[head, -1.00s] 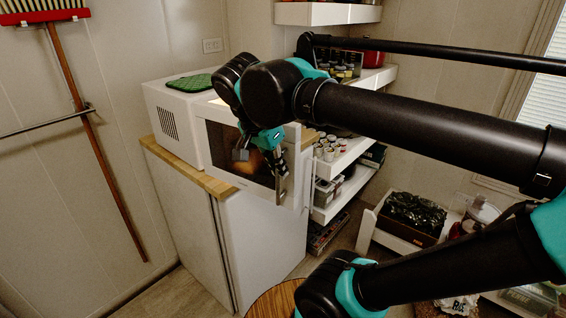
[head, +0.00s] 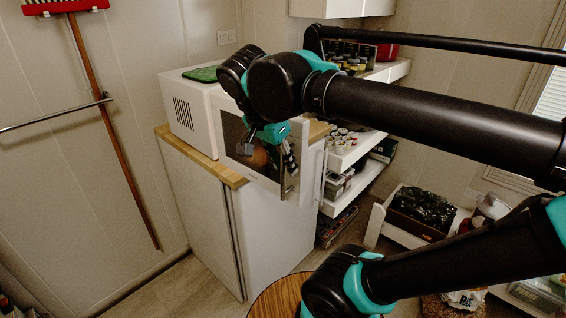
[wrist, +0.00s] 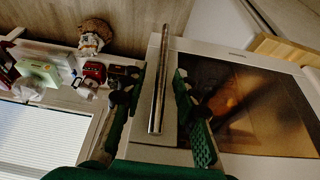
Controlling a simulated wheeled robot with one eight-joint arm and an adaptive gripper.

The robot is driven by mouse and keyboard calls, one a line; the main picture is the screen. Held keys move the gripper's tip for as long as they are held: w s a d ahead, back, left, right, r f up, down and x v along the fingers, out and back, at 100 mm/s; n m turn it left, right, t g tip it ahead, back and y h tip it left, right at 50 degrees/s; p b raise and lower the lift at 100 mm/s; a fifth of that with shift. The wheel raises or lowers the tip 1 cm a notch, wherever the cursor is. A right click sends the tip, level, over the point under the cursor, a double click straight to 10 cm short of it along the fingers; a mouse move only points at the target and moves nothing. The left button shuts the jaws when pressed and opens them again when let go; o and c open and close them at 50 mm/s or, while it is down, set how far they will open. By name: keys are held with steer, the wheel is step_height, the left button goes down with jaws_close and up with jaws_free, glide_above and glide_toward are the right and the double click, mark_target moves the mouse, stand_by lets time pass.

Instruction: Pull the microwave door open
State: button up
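The white microwave (head: 188,110) stands on a cabinet. Its door (head: 312,168) has a dark window and stands ajar, angled out from the body over the cabinet's front edge. The door's face fills the right of the wrist view (wrist: 250,105). The silver bar handle (wrist: 160,85) shows upright in the wrist view. My gripper (wrist: 163,85) has its two fingers apart, one on each side of the handle, with visible gaps to it. In the head view my gripper (head: 270,160) is in front of the door and hides part of it.
The white cabinet (head: 200,205) has a wooden top (head: 203,163). White shelves (head: 352,180) with jars and boxes stand to the right. A round wooden top (head: 280,298) is low in front. A red broom (head: 115,150) leans on the left wall. Floor shows left of the cabinet.

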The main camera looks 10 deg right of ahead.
steer(key=v, duration=1.2)
steer(key=shift+d, duration=0.15)
